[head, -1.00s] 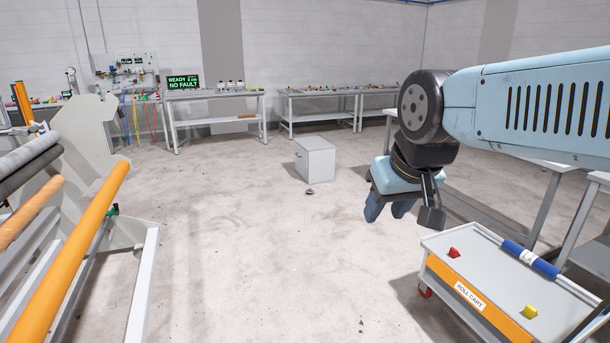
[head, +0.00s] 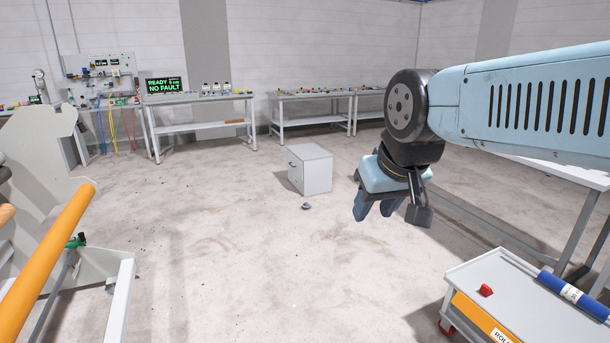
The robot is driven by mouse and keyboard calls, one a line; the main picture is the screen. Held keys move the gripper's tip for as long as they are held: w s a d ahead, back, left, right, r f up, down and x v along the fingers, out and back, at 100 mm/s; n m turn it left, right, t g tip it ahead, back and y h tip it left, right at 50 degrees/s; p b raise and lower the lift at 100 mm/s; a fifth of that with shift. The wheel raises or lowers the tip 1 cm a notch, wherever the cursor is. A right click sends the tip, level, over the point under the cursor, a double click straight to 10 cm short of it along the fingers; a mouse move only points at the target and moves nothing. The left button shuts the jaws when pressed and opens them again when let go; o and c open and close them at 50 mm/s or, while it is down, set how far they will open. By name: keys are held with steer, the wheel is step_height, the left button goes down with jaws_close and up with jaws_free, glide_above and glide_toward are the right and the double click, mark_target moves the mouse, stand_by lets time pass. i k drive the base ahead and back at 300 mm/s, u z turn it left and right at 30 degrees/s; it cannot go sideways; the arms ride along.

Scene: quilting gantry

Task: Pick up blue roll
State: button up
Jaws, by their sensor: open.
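The blue roll (head: 588,304) lies on top of the roll cart (head: 481,265) at the lower right of the head view. It is blue with a pale band around its middle, and its right end is cut off by the picture edge. My gripper (head: 373,212) hangs from my pale blue arm, fingers pointing down, open and empty. In the picture it is up and to the left of the cart and well apart from the roll.
A small red piece (head: 486,290) lies on the cart near the roll. A grey cabinet (head: 311,170) stands on the open floor. An orange bar (head: 47,262) and the gantry frame (head: 119,303) are at left. Workbenches (head: 201,97) line the back wall. The middle floor is mostly clear.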

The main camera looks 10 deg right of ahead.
mark_target(593, 308)
steer(key=i, duration=2.45)
steer(key=z, duration=1.2)
steer(key=i, duration=0.15)
steer(key=z, duration=2.5)
steer(key=i, duration=0.75)
steer(key=z, duration=0.05)
